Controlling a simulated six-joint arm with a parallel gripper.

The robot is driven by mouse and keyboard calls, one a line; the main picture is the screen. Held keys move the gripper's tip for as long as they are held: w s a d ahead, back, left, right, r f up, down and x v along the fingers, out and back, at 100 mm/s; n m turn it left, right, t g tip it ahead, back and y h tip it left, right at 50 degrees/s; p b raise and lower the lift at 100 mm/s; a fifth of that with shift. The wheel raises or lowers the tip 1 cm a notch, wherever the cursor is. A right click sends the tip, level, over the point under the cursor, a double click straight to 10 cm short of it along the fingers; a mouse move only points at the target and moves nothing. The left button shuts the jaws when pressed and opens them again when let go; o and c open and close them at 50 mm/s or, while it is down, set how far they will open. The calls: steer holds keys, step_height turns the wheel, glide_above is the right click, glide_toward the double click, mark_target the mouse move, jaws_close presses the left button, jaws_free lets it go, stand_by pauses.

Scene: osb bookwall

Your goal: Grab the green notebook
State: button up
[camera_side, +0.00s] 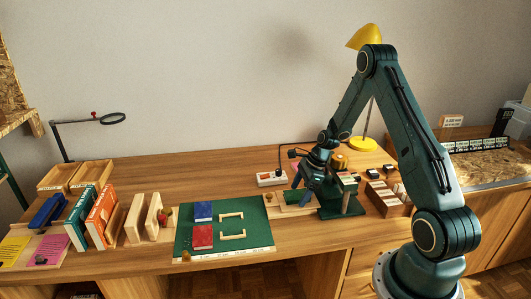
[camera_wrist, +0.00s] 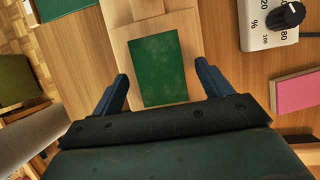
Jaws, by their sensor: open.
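The green notebook (camera_wrist: 150,60) lies flat on a pale wooden board in the wrist view. My gripper (camera_wrist: 161,72) is open, with one dark blue finger on each side of the notebook in that view and bare wood showing between each finger and the cover. The notebook's near edge is close to the gripper body. I cannot tell how high the fingers are above it. In the side view my gripper (camera_side: 307,182) points down over the middle of the desk, beside the green cutting mat (camera_side: 222,246).
A white box with a black knob (camera_wrist: 289,14) and a pink block (camera_wrist: 297,92) lie to the right in the wrist view. In the side view, blue (camera_side: 203,211) and red (camera_side: 202,237) books lie on the mat. A yellow lamp (camera_side: 365,143) stands behind my arm.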

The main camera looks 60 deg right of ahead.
mark_target(300, 194)
steer(key=c, duration=1.1)
steer(key=shift+r, duration=0.1)
step_height(300, 194, up, 20)
steer(key=shift+f, duration=0.1)
stand_by(0.8)
